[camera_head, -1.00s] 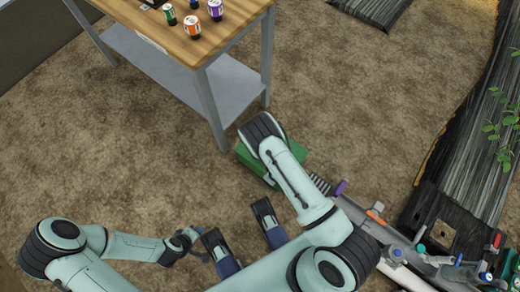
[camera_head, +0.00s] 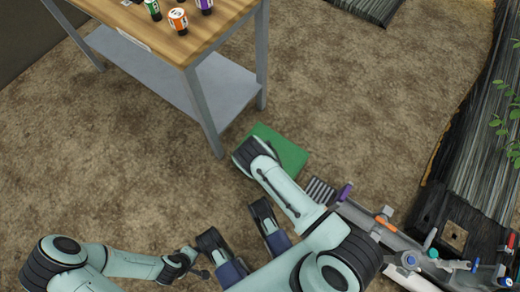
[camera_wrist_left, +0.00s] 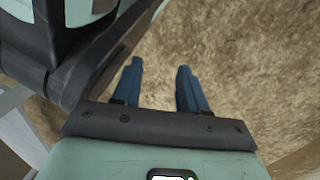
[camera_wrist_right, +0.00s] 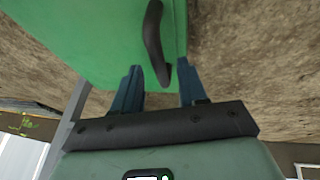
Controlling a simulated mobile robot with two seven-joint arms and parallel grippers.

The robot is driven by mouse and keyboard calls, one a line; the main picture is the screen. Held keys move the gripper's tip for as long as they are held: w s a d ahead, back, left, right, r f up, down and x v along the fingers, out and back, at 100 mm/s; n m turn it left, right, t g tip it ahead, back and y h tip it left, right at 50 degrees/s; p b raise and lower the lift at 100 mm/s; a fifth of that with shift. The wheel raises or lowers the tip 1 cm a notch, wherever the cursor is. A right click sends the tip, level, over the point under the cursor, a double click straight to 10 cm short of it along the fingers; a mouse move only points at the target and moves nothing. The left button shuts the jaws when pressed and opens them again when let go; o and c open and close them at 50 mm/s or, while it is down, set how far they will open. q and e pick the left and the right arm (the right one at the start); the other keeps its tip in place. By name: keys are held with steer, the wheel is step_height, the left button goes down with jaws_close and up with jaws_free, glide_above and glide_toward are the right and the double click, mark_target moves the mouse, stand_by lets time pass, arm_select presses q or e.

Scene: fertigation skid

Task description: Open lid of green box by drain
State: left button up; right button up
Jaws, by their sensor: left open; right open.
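My left gripper (camera_wrist_left: 160,65) is open and empty in the left wrist view, with carpet-like ground beyond. I cannot tell whether the lid is raised.
A wooden-topped table (camera_head: 200,40) with a grey shelf and several small bottles stands at upper left. A slatted grate (camera_head: 320,190) and the skid's pipes with coloured valves (camera_head: 387,212) lie right of the box. Open floor (camera_head: 380,110) extends beyond the box.

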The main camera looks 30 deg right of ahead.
arm_select(q)
steer(key=shift+s+f, duration=0.25)
steer(key=shift+s, duration=0.1)
arm_select(e)
steer(key=shift+w+f, duration=0.15)
steer(key=shift+f, duration=0.15)
jaws_close()
